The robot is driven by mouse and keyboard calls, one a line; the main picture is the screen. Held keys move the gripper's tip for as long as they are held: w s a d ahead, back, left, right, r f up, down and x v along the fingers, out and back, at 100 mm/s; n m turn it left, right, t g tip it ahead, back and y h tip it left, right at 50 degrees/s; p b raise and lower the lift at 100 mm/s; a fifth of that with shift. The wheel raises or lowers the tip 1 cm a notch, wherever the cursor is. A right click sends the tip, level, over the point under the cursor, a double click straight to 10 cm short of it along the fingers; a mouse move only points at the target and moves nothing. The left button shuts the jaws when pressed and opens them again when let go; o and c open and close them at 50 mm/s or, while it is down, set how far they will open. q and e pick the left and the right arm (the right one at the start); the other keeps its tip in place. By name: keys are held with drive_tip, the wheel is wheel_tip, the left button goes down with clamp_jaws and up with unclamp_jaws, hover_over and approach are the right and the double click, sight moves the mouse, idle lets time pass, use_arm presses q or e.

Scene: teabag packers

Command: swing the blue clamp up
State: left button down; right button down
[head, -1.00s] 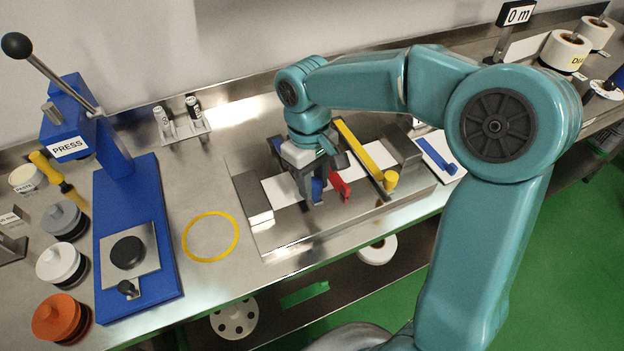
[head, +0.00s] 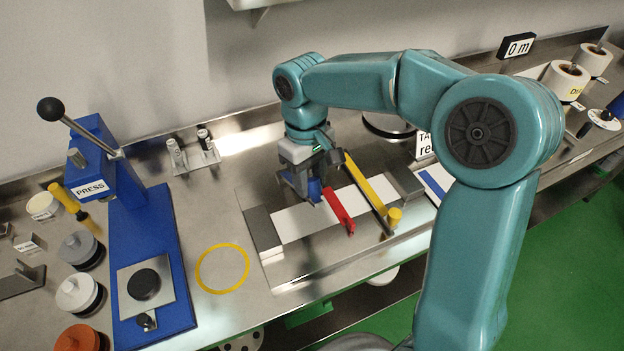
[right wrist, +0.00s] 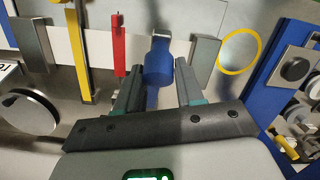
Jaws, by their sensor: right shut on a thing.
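The blue clamp (head: 315,188) is at the back side of the fixture plate (head: 285,277), partly hidden by my right gripper (head: 309,192). My right gripper is shut on it. In the right wrist view the clamp's thick blue end (right wrist: 158,66) sits between the two dark fingers of my right gripper (right wrist: 158,84). A grey part shows just beyond it. The clamp's exact tilt is hard to tell. The red clamp (head: 338,208) lies across the white strip (head: 300,222), to the right of the blue one. My left gripper is out of view.
A yellow bar (head: 364,190) with a yellow knob (head: 394,215) crosses the strip at right. Grey blocks (head: 262,230) stand at the strip's ends. The blue press (head: 140,215) stands at left. A yellow ring (head: 222,268) marks bare bench between press and fixture.

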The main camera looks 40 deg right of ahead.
drive_tip(key=shift+w+d, duration=0.15)
drive_tip(key=shift+w, duration=0.05)
drive_tip(key=c, duration=0.8)
unclamp_jaws()
drive_tip(key=shift+w, duration=0.1)
drive_tip(key=shift+w+d+f, duration=0.1)
drive_tip(key=shift+w+f, duration=0.05)
drive_tip(key=shift+w, duration=0.1)
drive_tip(key=shift+s+r, duration=0.3)
drive_tip(key=r, duration=0.5)
drive_tip(key=w+r, duration=0.1)
drive_tip(key=r, duration=0.4)
drive_tip(key=w+r+p, duration=0.1)
drive_tip(key=r, duration=0.4)
drive_tip(key=shift+w+d+r, duration=0.15)
drive_tip(key=shift+d+r, duration=0.1)
drive_tip(key=shift+r, duration=0.05)
drive_tip(key=shift+w, duration=0.15)
drive_tip(key=shift+s, duration=0.3)
